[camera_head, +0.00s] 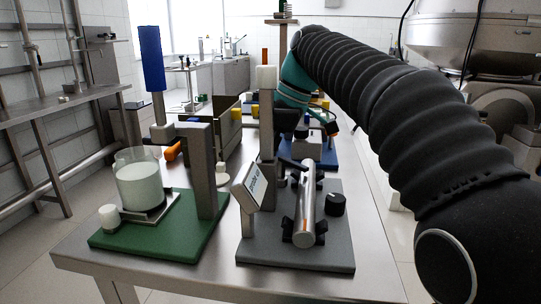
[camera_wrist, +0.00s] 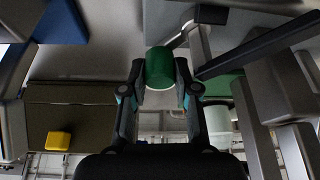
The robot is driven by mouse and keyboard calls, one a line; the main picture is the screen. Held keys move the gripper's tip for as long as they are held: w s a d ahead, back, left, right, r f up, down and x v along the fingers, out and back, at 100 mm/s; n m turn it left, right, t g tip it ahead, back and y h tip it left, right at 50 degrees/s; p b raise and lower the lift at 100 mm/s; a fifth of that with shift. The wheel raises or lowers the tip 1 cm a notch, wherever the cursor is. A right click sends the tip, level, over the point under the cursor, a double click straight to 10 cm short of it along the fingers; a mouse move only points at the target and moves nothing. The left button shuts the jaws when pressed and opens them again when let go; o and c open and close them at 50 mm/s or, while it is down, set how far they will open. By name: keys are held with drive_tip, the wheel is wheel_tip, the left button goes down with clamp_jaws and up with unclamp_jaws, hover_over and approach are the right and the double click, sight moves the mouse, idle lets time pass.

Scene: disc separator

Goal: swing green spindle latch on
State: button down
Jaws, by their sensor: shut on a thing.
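The green spindle latch shows in the wrist view as a short green cylinder (camera_wrist: 160,66). My gripper (camera_wrist: 161,80) is shut on it, with one dark, teal-marked finger on each side. A grey metal rod or arm runs close beside the green piece, at its upper right. I cannot tell whether the two are joined. In the head view my black-sleeved arm reaches over the table to the far stands, and the green piece and my fingertips cannot be made out there.
A green base (camera_head: 178,236) with a glass beaker (camera_head: 139,183) stands front left. A grey base (camera_head: 330,250) with a metal cylinder (camera_head: 306,205) stands front right. A blue base (camera_head: 318,158) lies behind. A yellow block (camera_wrist: 58,140) shows in the wrist view.

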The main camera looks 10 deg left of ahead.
drive_tip(key=n, duration=0.2)
drive_tip(key=s+n+g, duration=0.1)
drive_tip(key=s+n+g+h, duration=0.1)
drive_tip(key=n, duration=0.1)
drive_tip(key=shift+a+n, duration=0.3)
drive_tip(key=shift+a, duration=0.05)
idle(0.4)
drive_tip(key=c, duration=0.9)
unclamp_jaws()
drive_tip(key=shift+o, duration=0.2)
